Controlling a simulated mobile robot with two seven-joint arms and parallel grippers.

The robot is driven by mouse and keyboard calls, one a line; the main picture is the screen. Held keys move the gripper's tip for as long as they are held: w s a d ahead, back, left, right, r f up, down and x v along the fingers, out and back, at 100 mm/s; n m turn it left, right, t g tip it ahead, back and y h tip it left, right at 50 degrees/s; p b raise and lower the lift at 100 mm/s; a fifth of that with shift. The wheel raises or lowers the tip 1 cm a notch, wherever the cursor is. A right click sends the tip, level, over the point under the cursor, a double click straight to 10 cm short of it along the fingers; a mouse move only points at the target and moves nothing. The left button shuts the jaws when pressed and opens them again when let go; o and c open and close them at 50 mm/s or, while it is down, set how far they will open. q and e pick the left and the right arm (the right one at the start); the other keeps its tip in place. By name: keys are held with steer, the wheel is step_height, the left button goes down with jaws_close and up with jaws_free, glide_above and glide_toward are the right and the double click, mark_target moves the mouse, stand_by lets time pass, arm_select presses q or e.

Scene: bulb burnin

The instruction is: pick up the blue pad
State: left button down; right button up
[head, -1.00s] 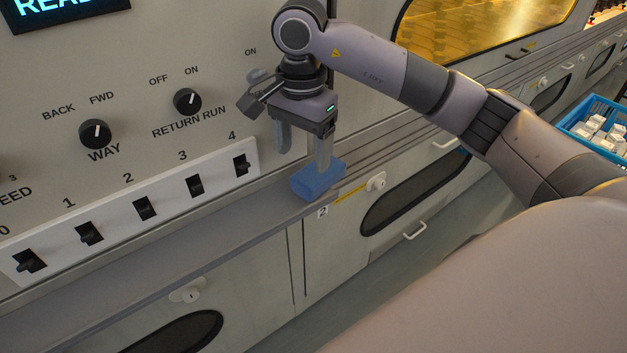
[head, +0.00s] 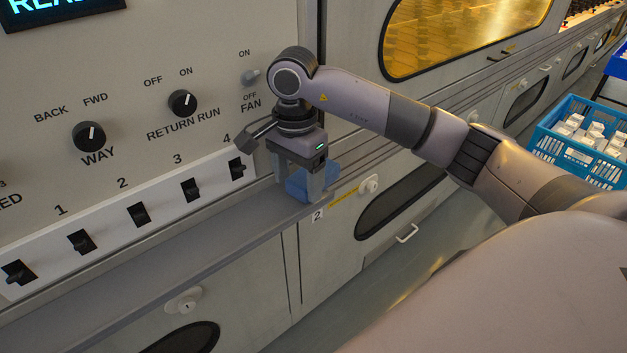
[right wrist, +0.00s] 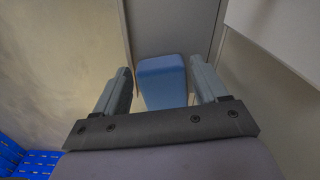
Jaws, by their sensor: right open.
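The blue pad (head: 298,186) rests on the narrow grey ledge below the control panel in the head view, partly hidden behind my right gripper. My right gripper (head: 302,192) points down at it with the fingers apart. In the right wrist view the blue pad (right wrist: 162,81) lies between the two open fingers of the right gripper (right wrist: 163,85), with a gap to each side. The fingers do not visibly grip it. My left gripper is not in view.
The control panel has rocker switches (head: 138,213) and knobs (head: 183,103) left of my gripper. A grey ledge (head: 200,240) runs along its foot, above cabinet doors with handles. A blue crate (head: 545,143) with white boxes stands at the right.

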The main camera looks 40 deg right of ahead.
steer(key=shift+f, duration=0.35)
steer(key=c, duration=0.8)
steer(key=shift+r, duration=0.2)
